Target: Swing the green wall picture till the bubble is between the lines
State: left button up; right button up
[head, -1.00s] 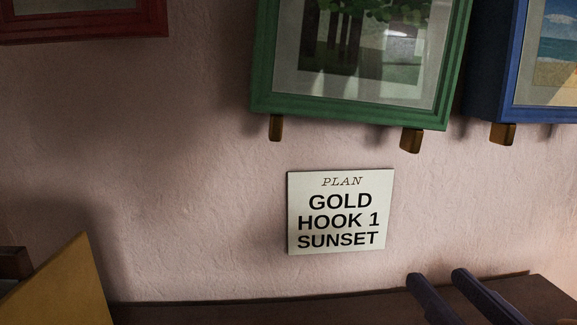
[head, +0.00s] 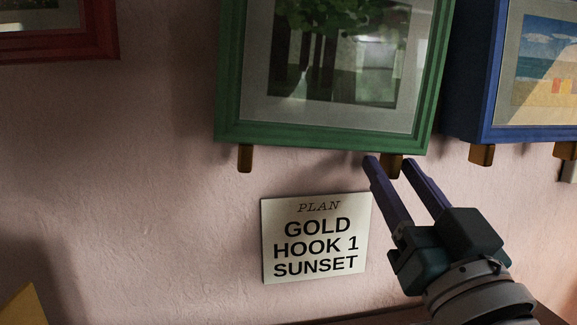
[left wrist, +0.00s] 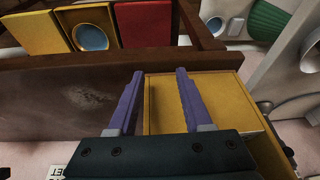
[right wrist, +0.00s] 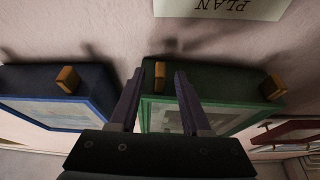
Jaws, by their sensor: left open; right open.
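The green picture (head: 320,144) hangs on the wall at the top of the head view, its upper part cut off. Its lower edge dips to the right while the plan card's edges rise to the right. Two wooden tabs stick out below it, a left one (head: 245,158) and a right one (head: 391,168). No bubble or lines show. My right gripper (head: 389,163) is open just below the frame, its fingers to either side of the right tab; the right wrist view shows this tab (right wrist: 160,75) between the fingertips. My left gripper (left wrist: 159,72) is open and empty.
A blue picture (head: 488,70) hangs close on the right, with its own tabs (head: 482,155). A red picture (head: 60,50) is at upper left. A plan card (head: 317,240) is below. A yellow drawer-like box (left wrist: 205,100) lies beyond my left fingers.

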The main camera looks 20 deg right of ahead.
jog(key=shift+w+d+r, duration=0.1)
jog(key=shift+w, duration=0.15)
grip_shut()
dwell(1.4)
